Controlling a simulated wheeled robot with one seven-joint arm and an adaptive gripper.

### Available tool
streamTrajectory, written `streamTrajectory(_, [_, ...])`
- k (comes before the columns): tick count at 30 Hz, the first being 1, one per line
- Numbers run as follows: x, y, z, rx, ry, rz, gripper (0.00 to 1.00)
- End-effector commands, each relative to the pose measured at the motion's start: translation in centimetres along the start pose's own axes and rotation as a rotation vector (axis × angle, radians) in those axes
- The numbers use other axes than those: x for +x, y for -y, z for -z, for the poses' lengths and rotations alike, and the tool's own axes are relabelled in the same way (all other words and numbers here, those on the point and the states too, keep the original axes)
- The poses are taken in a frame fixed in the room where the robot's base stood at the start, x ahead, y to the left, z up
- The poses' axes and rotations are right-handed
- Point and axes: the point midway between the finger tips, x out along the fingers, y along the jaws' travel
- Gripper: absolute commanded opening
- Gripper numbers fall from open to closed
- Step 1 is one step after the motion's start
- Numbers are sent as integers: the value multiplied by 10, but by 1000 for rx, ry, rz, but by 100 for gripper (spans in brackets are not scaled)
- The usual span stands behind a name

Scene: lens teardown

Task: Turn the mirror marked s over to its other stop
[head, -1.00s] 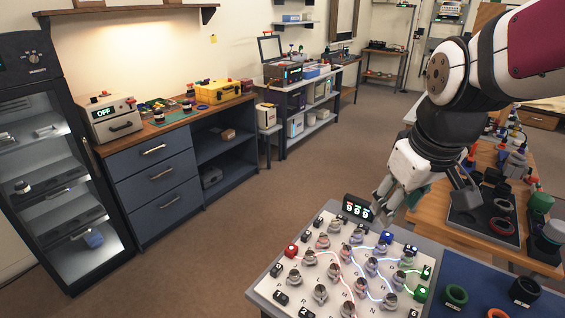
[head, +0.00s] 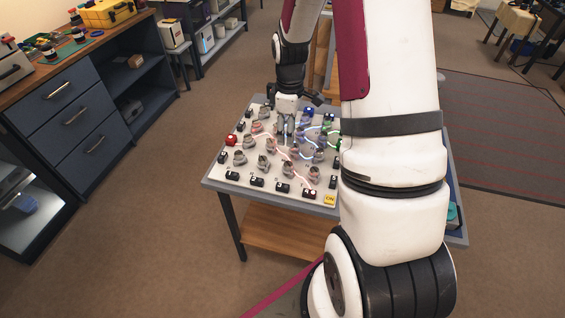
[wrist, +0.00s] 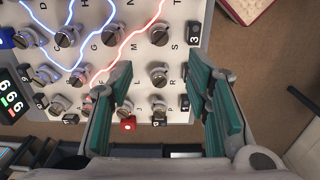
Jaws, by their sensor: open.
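The mirror that I read as s (wrist: 160,35) is a small grey round knob-like piece beside its letter, in the upper middle right of the wrist view. Its exact turn angle is hard to make out. It sits on a white board (head: 249,172) among several like mirrors. My gripper (wrist: 160,76) is open and empty, its green-padded fingers spread either side of the column holding mirror s, with the mirror ahead of the tips. In the head view my gripper (head: 287,135) points down over the board's far part; letters are too small to read there.
Neighbouring mirrors (wrist: 110,37) stand close around. A red block (wrist: 127,124), dark numbered blocks (wrist: 194,33) and a lit counter (wrist: 12,95) line the board edges. Pink and blue light lines cross the board. A yellow ON button (head: 330,200) is at the near edge. Open floor lies left.

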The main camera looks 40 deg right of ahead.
Motion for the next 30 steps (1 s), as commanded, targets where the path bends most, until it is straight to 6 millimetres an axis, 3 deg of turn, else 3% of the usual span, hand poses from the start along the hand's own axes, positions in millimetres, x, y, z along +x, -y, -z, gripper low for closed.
streamTrajectory(18, [108, 2, -1, 1, 2, 2, 44])
streamTrajectory(24, [126, 1, 0, 2, 0, 0, 44])
streamTrajectory(30, [131, 0, 0, 2, 0, -1, 44])
